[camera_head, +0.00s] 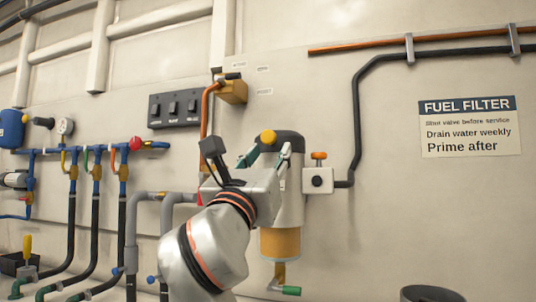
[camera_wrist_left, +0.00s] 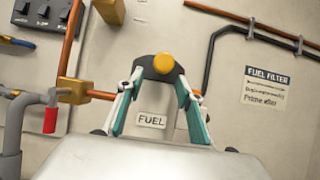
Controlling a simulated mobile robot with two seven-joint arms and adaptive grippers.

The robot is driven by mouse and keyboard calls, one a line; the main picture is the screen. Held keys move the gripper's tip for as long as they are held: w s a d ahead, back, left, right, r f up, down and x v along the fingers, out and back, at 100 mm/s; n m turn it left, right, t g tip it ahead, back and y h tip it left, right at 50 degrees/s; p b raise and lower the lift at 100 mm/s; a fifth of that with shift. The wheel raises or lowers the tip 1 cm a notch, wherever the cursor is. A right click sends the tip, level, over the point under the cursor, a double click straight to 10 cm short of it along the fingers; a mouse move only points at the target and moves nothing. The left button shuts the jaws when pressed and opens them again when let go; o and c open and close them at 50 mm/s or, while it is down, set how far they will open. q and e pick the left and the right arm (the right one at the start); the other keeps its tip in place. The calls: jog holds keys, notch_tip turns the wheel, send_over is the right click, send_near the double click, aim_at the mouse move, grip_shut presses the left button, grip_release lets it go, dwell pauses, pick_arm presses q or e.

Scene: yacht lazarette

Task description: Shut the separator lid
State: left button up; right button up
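The separator (camera_head: 292,205) is a grey cylinder on the wall with an amber bowl (camera_head: 280,243) below. Its dark lid (camera_head: 290,139) with a yellow knob (camera_head: 268,137) is at the top. My left gripper (camera_head: 269,150) is in front of the upper body, hiding much of it, with its fingers pointing up at the lid. In the left wrist view the teal-padded fingers (camera_wrist_left: 160,80) are spread apart, tips near both sides of the dark lid (camera_wrist_left: 152,74). I cannot tell whether they touch it or how far the lid is tilted. My right gripper is not in view.
An orange-handled valve (camera_head: 318,178) sits just right of the separator. Left are a switch panel (camera_head: 174,108), a blue manifold (camera_head: 95,149) and grey pipes (camera_head: 131,235). A FUEL FILTER sign (camera_head: 469,127) hangs right. A dark round container (camera_head: 430,293) stands at bottom right.

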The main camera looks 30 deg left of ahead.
pick_arm(q)
jog(key=v, duration=0.7)
jog(key=shift+s, duration=0.25)
jog(key=shift+f, duration=0.1)
